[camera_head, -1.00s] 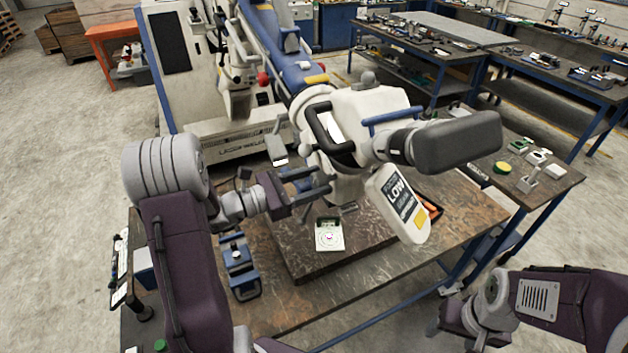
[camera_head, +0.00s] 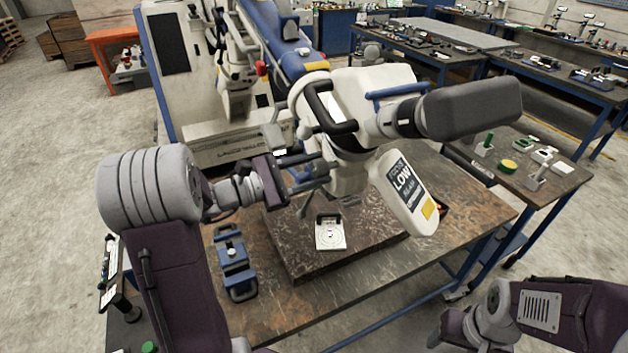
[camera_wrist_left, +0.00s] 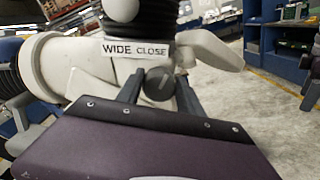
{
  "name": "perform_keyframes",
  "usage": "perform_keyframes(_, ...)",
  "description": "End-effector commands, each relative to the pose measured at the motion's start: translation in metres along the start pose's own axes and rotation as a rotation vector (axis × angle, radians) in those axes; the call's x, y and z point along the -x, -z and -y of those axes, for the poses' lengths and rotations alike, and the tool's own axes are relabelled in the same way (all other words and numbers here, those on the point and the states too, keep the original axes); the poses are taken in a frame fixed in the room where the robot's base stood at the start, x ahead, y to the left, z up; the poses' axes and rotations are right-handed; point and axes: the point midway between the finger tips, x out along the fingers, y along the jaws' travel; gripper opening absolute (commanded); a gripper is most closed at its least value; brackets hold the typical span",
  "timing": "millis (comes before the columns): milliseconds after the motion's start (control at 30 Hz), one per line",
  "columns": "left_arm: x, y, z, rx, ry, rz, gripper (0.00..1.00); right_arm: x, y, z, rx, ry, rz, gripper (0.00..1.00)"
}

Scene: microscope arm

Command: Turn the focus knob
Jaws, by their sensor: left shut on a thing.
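My left gripper (camera_head: 314,172) reaches in from the left to the microscope's side. In the left wrist view, a dark round knob (camera_wrist_left: 159,83) with a light line across it sits between the two fingers, below a WIDE CLOSE label (camera_wrist_left: 136,50). The gripper is shut on this knob. The fingers cover the knob in the head view. My right gripper (camera_head: 450,332) is low at the bottom right, and its fingers are not clear.
A white square target plate (camera_head: 322,243) lies on the slab under the microscope. A blue clamp-like fixture (camera_head: 235,262) lies on the bench to the left. The front of the bench is clear. A side bench (camera_head: 470,158) with small items stands at right.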

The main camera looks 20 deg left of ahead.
Motion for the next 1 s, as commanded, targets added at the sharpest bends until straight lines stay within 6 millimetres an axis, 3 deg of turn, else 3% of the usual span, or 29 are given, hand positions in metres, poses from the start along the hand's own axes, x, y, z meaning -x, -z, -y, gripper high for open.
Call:
perform_keyframes(33,0.0,0.004,0.003,-0.033,0.0,0.001,0.03,-0.012,-0.001,0.0,0.0,0.0,0.0,0.65)
perform_keyframes(300,0.0,0.002,0.002,-0.158,-0.001,0.001,0.03,-0.031,-0.003,-0.001,0.0,0.0,0.0,0.65)
perform_keyframes(933,0.0,-0.001,0.001,-0.206,0.0,0.0,0.03,-0.036,-0.004,-0.001,0.0,0.0,0.0,0.65)
perform_keyframes(967,0.0,-0.001,0.001,-0.206,0.0,0.0,0.49,-0.036,-0.004,-0.001,0.0,0.0,0.0,0.65)
perform_keyframes(1000,0.0,-0.001,0.001,-0.206,0.0,0.0,0.6,-0.036,-0.004,-0.001,0.0,0.0,0.0,0.65)
